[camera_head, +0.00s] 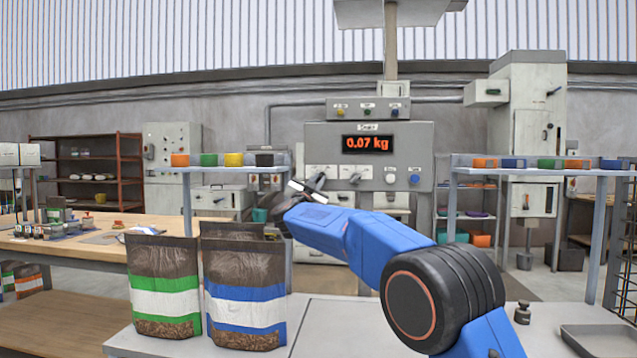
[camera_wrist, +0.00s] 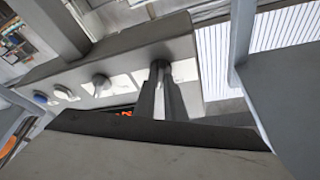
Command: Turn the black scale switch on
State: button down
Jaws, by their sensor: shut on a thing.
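The grey scale panel (camera_head: 428,140) stands behind the benches, with a red display (camera_head: 367,144) reading 0.07 kg. My gripper (camera_head: 310,184) is at the panel's leftmost white switch plate (camera_head: 320,170). In the wrist view my gripper (camera_wrist: 160,88) is shut on the switch at that plate (camera_wrist: 184,70). The fingers cover most of this switch, so its exact position and colour are hard to tell. A second, grey switch (camera_wrist: 101,83) beside it is free of the fingers; it also shows in the head view (camera_head: 355,177).
A white button (camera_head: 390,176) and a blue button (camera_head: 414,179) sit on the panel's right. Shelves with coloured bins (camera_head: 207,160) (camera_head: 545,163) flank the panel. Filled bags (camera_head: 163,285) (camera_head: 245,290) stand on the front bench, left of my arm.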

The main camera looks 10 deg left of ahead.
jog(key=shift+m+h, duration=0.3)
jog(key=shift+m, duration=0.3)
jog(key=c, duration=1.8)
grip_release()
jog(key=shift+v, duration=3.8)
jog(key=shift+r, duration=0.1)
